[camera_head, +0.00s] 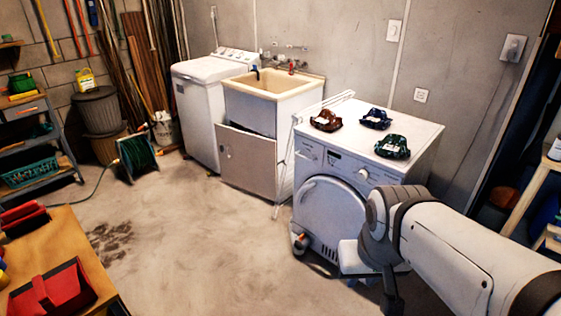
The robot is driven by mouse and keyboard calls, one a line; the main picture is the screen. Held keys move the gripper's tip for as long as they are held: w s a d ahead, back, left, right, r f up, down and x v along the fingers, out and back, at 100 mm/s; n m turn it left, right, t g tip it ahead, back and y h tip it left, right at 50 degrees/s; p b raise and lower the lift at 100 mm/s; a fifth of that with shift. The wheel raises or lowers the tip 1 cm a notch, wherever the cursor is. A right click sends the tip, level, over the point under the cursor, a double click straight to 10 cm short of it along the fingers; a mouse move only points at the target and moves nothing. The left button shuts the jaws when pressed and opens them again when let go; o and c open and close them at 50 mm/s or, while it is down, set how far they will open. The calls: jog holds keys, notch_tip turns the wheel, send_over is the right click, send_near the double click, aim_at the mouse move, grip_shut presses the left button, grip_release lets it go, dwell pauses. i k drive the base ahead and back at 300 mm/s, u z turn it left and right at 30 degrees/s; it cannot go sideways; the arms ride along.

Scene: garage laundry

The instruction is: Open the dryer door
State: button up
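The dryer (420,135) is the white front-loading machine right of centre. Its round white door (328,212) is on the front and looks shut. A pale curved piece shows along the door's upper left edge. My arm comes in from the lower right and covers the right part of the dryer's front. The end of my arm with my gripper (385,285) is low in front of the dryer, at the door's lower right. Its fingers cannot be made out clearly, and I see nothing held. I cannot tell whether it touches the door.
Brown (326,120), blue (375,118) and green (392,146) bundles lie on the dryer. A small bottle (299,243) stands at its lower left. A sink cabinet (248,160) and a white top-loading machine (205,110) stand further left. A wooden table (85,243) is at lower left. The middle floor is clear.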

aim_at(334, 212)
jog(key=u, duration=0.55)
jog(key=i, duration=1.4)
jog(key=u, duration=0.25)
